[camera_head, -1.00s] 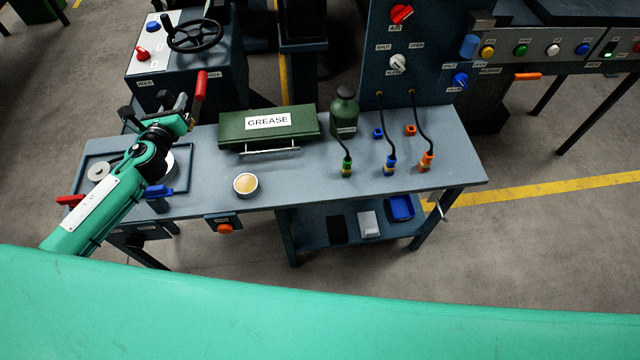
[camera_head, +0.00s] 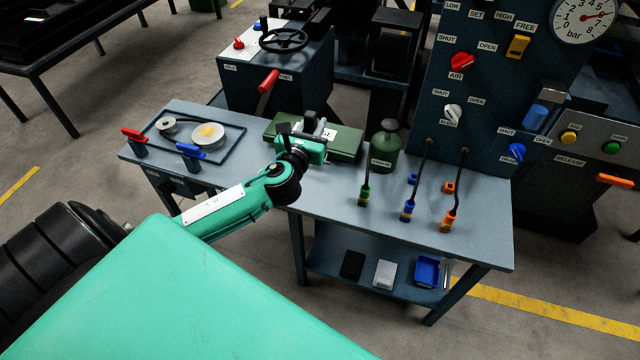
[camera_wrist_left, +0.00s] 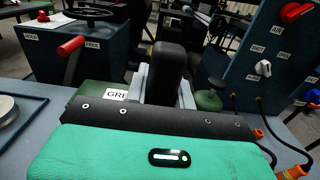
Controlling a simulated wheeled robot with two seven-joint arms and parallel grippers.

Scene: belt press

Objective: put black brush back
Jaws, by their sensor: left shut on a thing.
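My left gripper (camera_head: 312,128) is above the green grease box (camera_head: 345,143), covering part of its top and label. It is shut on the black brush (camera_wrist_left: 166,70), a dark, rounded block standing up between the grey fingers in the left wrist view. In the head view the brush is hard to tell from the dark gripper parts. Whether the gripper touches the box cannot be told. A black item (camera_head: 352,265) lies on the lower shelf beside a white one (camera_head: 385,273) and a blue tray (camera_head: 427,271). My right gripper is out of view.
A tray (camera_head: 235,155) at the bench's left holds a white roll (camera_head: 167,125) and a dish (camera_head: 208,136). Red (camera_head: 133,135) and blue (camera_head: 190,150) handles stand at its edge.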

